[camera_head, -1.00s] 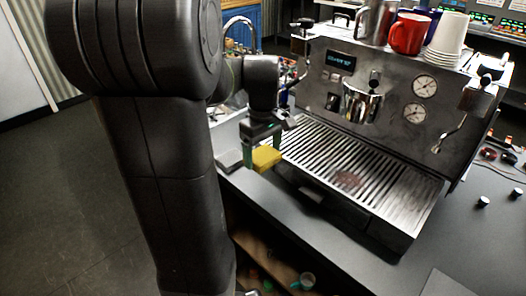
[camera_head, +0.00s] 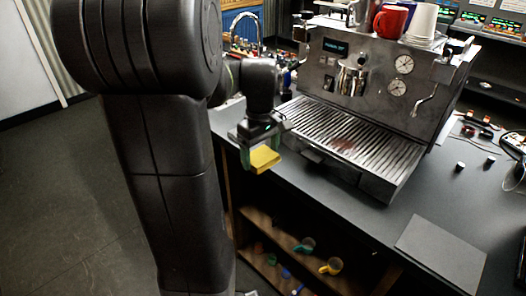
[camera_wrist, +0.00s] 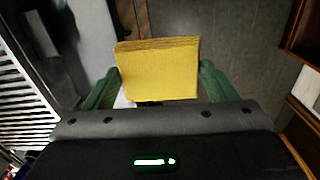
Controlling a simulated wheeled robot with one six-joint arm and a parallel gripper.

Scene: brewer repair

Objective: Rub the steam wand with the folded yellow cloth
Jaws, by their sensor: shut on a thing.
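My gripper (camera_head: 260,150) is shut on the folded yellow cloth (camera_head: 265,161), which hangs below it near the front edge of the counter. In the wrist view the cloth (camera_wrist: 157,70) sits between the two green fingers, its layered edge facing away. The espresso machine (camera_head: 340,105) stands to the right of and behind my gripper. A thin, curved metal wand (camera_head: 424,104) hangs at the right of its front, well apart from the cloth. A dark fitting (camera_head: 302,32) is at its left front corner; whether a wand hangs there is unclear.
The drip tray (camera_head: 345,145) lies close to the right of my gripper. Red mug (camera_head: 391,20) and white cups (camera_head: 422,22) stand on the machine. A dark flat panel (camera_head: 440,252) lies on the counter (camera_head: 345,208) front right. An open shelf (camera_head: 290,240) with small items is below.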

